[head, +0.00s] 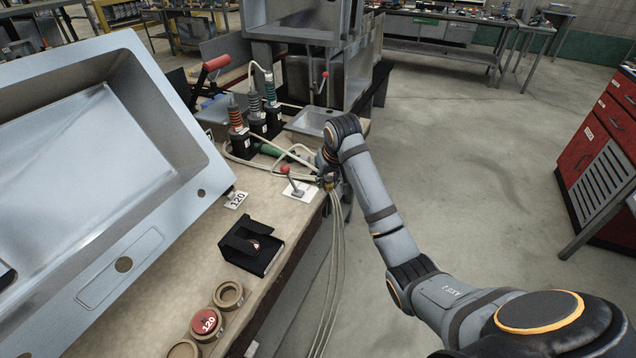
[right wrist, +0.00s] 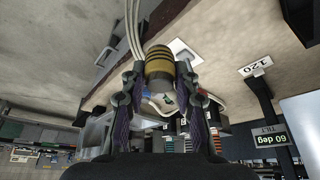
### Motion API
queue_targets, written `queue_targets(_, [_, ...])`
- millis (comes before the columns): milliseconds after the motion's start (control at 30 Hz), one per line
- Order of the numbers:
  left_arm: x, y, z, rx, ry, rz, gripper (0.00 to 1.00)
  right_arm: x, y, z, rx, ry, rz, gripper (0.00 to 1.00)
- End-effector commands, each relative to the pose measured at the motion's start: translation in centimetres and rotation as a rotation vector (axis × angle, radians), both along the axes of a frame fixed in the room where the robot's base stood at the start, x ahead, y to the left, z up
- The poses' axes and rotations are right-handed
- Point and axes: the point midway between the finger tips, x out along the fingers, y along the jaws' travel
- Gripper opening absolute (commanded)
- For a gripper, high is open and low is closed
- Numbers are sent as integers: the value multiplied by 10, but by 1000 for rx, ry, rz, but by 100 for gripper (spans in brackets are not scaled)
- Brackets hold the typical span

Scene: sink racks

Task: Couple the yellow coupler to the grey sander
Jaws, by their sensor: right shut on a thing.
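The yellow coupler (right wrist: 159,68), banded with black, sits between the fingers of my right gripper (right wrist: 160,76) in the right wrist view, with pale hoses running from it. In the head view the right gripper (head: 328,174) is shut on it at the bench's right edge, and the coupler (head: 328,184) shows only as a small patch. Three upright tools with coiled bands stand on black blocks farther back: an orange one (head: 236,117), a grey one (head: 255,104), which appears to be the grey sander, and a teal one (head: 271,92). The coupler is apart from them. My left gripper is out of view.
A red-knobbed lever (head: 287,172) stands on a white plate close left of my gripper. A large steel sink (head: 190,150) fills the left. A black box (head: 250,250) and round discs (head: 207,323) lie nearer. Hoses (head: 337,260) hang past the bench edge.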

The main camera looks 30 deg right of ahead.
Motion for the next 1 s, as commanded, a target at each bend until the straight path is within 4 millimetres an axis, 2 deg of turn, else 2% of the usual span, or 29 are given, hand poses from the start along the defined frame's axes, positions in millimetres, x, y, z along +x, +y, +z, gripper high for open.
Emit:
queue_targets(267, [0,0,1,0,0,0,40,0,0,0,0,0,-1,2])
queue_targets(600, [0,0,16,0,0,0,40,0,0,2,0,0,-1,2])
queue_targets(867, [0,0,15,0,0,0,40,0,0,-1,0,-1,0,2])
queue_targets(933, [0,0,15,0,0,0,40,-2,4,-7,1,2,6,2])
queue_targets(1000, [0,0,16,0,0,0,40,-7,13,-23,2,6,22,2])
